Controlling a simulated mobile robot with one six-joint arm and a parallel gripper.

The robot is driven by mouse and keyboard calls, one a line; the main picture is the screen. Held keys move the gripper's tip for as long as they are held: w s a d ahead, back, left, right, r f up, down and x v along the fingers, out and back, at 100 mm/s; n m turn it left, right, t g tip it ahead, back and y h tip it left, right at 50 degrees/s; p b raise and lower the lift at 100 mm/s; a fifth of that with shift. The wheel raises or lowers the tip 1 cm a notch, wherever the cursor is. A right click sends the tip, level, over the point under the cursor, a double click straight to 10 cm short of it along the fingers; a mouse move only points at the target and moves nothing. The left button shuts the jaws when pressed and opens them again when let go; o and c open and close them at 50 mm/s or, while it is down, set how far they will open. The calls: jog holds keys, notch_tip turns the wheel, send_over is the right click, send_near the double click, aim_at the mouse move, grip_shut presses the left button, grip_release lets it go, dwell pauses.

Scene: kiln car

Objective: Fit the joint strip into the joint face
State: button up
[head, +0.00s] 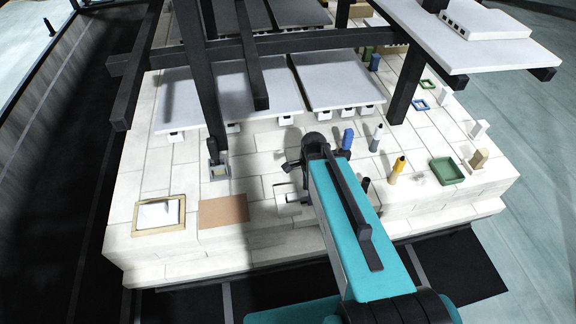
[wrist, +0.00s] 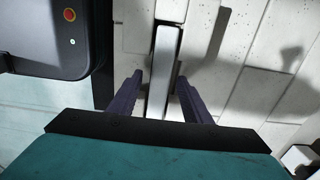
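A long, pale grey strip (wrist: 163,65), which looks like the joint strip, lies lengthwise in a dark-edged gap between pale blocks in the wrist view. A dark line of the gap (wrist: 178,68), apparently the joint face, shows along its right side. I cannot tell how deep the strip sits. My gripper (wrist: 160,77) has its two dark purple fingers spread on either side of the strip, with space visible between them and it. In the head view my arm covers most of this spot, beside the dark wrist (head: 312,146).
Pale block deck (head: 265,165) surrounds the work. Dark posts (head: 205,95) and grey shelf plates (head: 338,80) stand behind. A tan board (head: 223,211) and framed tray (head: 177,230) lie left.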

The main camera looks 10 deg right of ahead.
jog(key=shift+r+p, duration=2.8)
jog(key=shift+r, duration=1.35)
notch_tip(320, 180, up, 14)
jog(key=p, duration=1.3)
jog(key=shift+f, duration=0.25)
dwell(0.4)
jog(key=s+a+f+n+g+b, duration=0.1)
jog(key=s+f+n+g+b, duration=0.2)
jog(key=s+f+n, duration=0.6)
jog(key=s+a+f+n+g+b, duration=0.2)
jog(key=s+f+n+b, duration=0.6)
jog(key=s+f, duration=0.9)
notch_tip(320, 180, down, 8)
jog(key=shift+n+g, duration=0.4)
jog(key=shift+n, duration=0.2)
